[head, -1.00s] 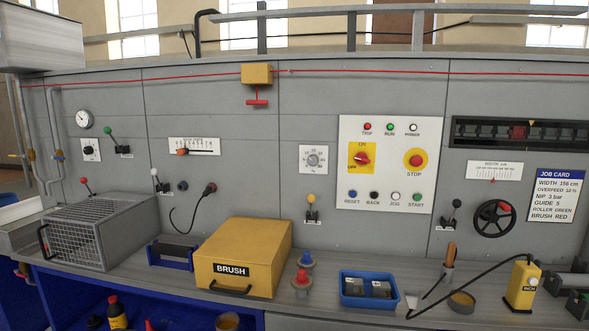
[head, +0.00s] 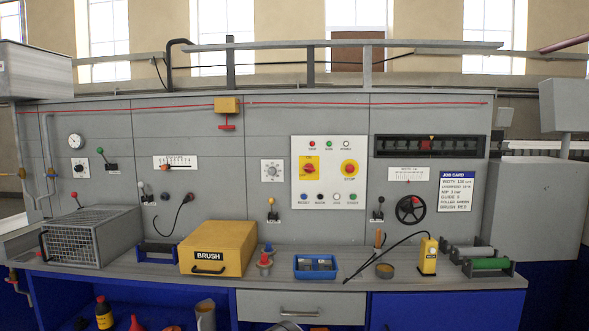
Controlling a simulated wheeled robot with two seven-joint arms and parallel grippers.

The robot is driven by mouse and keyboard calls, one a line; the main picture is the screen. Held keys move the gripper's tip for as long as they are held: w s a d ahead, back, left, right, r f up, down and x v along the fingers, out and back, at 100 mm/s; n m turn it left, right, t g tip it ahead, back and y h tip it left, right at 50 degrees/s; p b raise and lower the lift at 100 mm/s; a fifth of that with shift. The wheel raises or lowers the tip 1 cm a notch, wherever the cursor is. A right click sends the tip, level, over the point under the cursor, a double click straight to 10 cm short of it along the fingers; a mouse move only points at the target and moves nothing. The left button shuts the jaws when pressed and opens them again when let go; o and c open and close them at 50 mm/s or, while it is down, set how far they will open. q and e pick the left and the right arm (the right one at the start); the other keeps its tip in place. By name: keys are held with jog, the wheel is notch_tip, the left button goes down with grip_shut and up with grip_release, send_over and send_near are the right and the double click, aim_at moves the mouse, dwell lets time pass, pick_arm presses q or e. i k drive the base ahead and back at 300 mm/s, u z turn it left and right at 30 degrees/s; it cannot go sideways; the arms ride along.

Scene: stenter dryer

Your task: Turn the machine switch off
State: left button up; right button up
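The machine switch is a red rotary knob on a yellow plate (head: 309,169), at the upper left of the white control panel (head: 329,187) in the head view. The knob's exact pointing direction is too small to read now. A red stop button on a yellow disc (head: 349,169) sits to its right. Small lamps run along the panel's top and a row of small buttons along its bottom. Neither of my grippers shows in the head view.
A bench (head: 300,275) runs below the panel. On it stand a yellow BRUSH box (head: 217,247), a wire cage box (head: 85,240), a blue tray (head: 302,272) and a yellow handheld unit (head: 428,256). A black handwheel (head: 410,209) is right of the panel.

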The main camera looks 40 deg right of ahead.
aim_at(308, 168)
jog(key=z, duration=0.05)
jog(key=i, duration=1.1)
jog(key=z, duration=1.1)
jog(key=i, duration=0.75)
jog(key=z, duration=0.9)
